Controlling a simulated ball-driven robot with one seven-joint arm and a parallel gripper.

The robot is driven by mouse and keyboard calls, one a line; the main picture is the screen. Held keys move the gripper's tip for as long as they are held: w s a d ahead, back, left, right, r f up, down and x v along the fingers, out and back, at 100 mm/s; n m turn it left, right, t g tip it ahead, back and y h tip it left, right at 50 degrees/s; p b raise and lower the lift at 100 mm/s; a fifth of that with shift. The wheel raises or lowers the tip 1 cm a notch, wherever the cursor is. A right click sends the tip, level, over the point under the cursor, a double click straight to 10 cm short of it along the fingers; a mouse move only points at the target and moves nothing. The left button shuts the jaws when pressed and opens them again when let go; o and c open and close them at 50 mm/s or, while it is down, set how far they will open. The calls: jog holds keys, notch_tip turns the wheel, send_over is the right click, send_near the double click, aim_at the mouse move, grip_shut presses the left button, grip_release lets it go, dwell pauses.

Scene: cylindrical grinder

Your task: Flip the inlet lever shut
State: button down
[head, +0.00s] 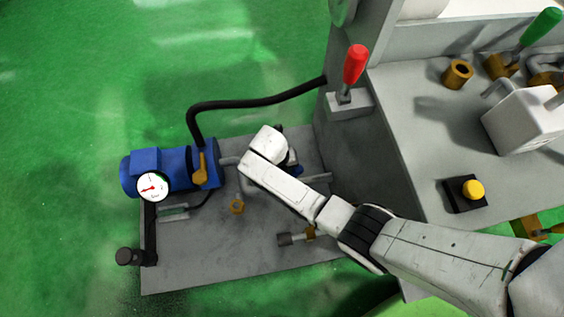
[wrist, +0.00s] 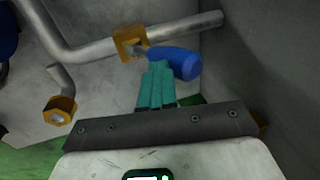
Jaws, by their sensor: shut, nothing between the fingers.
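In the wrist view, a brass valve (wrist: 130,42) sits on a grey pipe and carries a lever with a blue handle (wrist: 178,63). The handle points right and slightly down, at an angle to the pipe. My gripper (wrist: 157,68), with teal fingers, is shut and empty. Its fingertips are right beside the handle's near side; I cannot tell whether they touch it. In the head view, a small bit of the blue handle (head: 296,169) shows past my arm, which hides the valve and my fingers.
A blue pump (head: 180,168) with a white gauge (head: 154,187) stands left on the grey base plate (head: 190,262). An open brass pipe end (wrist: 58,110) is left of my fingers. The machine's grey wall (wrist: 265,65) is close on the right. A red lever (head: 355,65) stands above.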

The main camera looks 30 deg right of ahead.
aim_at(300, 167)
jog(key=d, duration=0.1)
jog(key=s+d+f+p, duration=0.1)
jog(key=d, duration=0.2)
jog(key=shift+s+d+f, duration=0.1)
jog(key=shift+s+f, duration=0.05)
jog(key=shift+s+d+f+p, duration=0.3)
jog(key=shift+s+d+f, duration=0.1)
jog(key=shift+d+f, duration=0.2)
jog(key=r+p, duration=0.1)
jog(key=w+a+r+p, duration=0.1)
jog(key=r+p, duration=0.1)
jog(key=a+r+p, duration=0.1)
jog(key=p, duration=0.1)
jog(key=shift+w+a+r, duration=0.15)
jog(key=shift+a+r, duration=0.1)
jog(key=shift+r, duration=0.15)
jog(key=s+d+r+p, duration=0.1)
jog(key=d+r+p, duration=0.3)
jog(key=r, duration=0.3)
jog(key=shift+s+r+p, duration=0.2)
jog(key=shift+r+p, duration=0.1)
jog(key=shift+r, duration=0.1)
jog(key=shift+a, duration=0.15)
